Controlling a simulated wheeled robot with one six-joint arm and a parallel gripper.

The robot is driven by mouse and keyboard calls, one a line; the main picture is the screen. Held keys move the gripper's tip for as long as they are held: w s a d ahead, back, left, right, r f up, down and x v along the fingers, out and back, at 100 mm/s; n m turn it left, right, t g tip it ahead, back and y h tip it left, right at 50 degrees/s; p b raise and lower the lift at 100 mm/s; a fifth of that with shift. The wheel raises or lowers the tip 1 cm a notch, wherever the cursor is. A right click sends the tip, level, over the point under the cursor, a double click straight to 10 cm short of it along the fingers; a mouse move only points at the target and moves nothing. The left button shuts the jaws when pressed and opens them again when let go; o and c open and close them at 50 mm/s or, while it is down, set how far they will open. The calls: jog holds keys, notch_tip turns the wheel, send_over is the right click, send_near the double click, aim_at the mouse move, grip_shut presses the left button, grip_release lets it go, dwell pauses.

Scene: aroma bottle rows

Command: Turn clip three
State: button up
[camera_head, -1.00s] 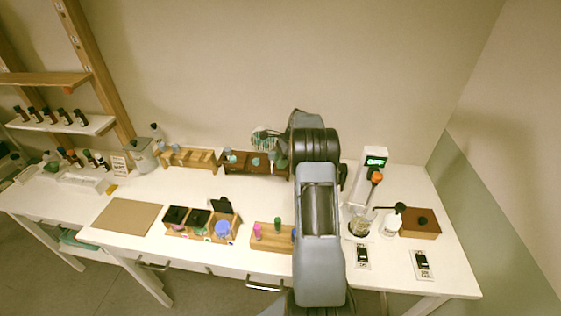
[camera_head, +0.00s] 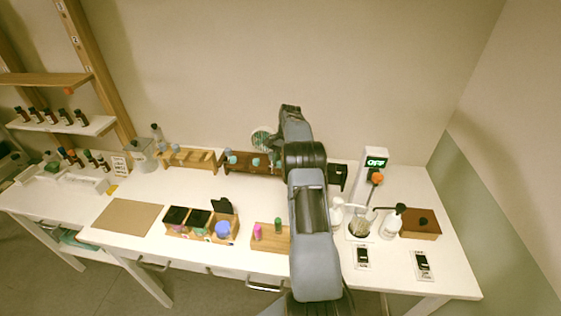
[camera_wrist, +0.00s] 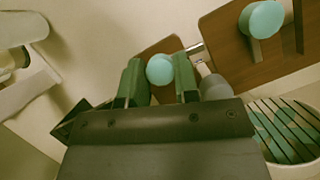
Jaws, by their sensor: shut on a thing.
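A dark wooden rack (camera_head: 240,168) stands at the back of the table and carries teal round knobs. In the wrist view, my gripper (camera_wrist: 160,76) has its two green fingers on either side of one teal knob (camera_wrist: 160,69) and is shut on it. A second teal knob (camera_wrist: 262,19) sits on the wooden rack (camera_wrist: 230,50) at the upper right, apart from the fingers. A metal pin shows beside the held knob. In the head view, my arm hides part of the rack, and my fingertips cannot be made out.
A round slatted grille (camera_head: 262,139) stands behind the rack. A light wooden rack (camera_head: 188,157) is to its left. In front are a divided wooden box (camera_head: 200,229) and a wooden block with pegs (camera_head: 268,245).

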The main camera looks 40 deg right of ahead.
jog(key=shift+n, duration=0.6)
jog(key=o, duration=0.9)
